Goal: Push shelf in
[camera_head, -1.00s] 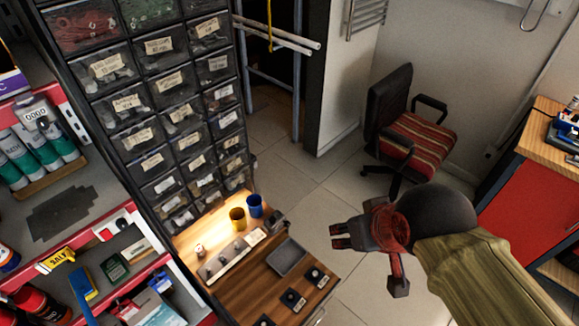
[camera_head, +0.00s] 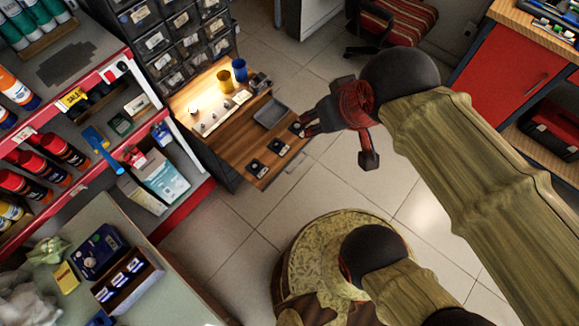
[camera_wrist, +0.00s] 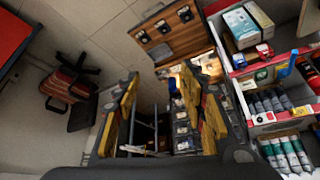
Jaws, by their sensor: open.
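The wooden pull-out shelf (camera_head: 255,155) sticks out from the foot of the dark drawer cabinet (camera_head: 180,40). It carries a yellow cup (camera_head: 225,82), a blue cup (camera_head: 240,70), a grey tray (camera_head: 270,113) and small dark parts. A thin handle (camera_head: 297,162) shows at its front edge. My gripper (camera_head: 305,122) is open and empty at the shelf's right side in the head view; whether it touches is unclear. In the wrist view my open fingers (camera_wrist: 160,85) frame the cabinet, and the shelf (camera_wrist: 168,42) lies beyond them.
A stocked store rack (camera_head: 70,75) with a red edge stands left of the shelf. A counter (camera_head: 120,225) with boxes is at lower left. A striped chair (camera_head: 400,20) and red cabinet (camera_head: 510,85) stand at upper right.

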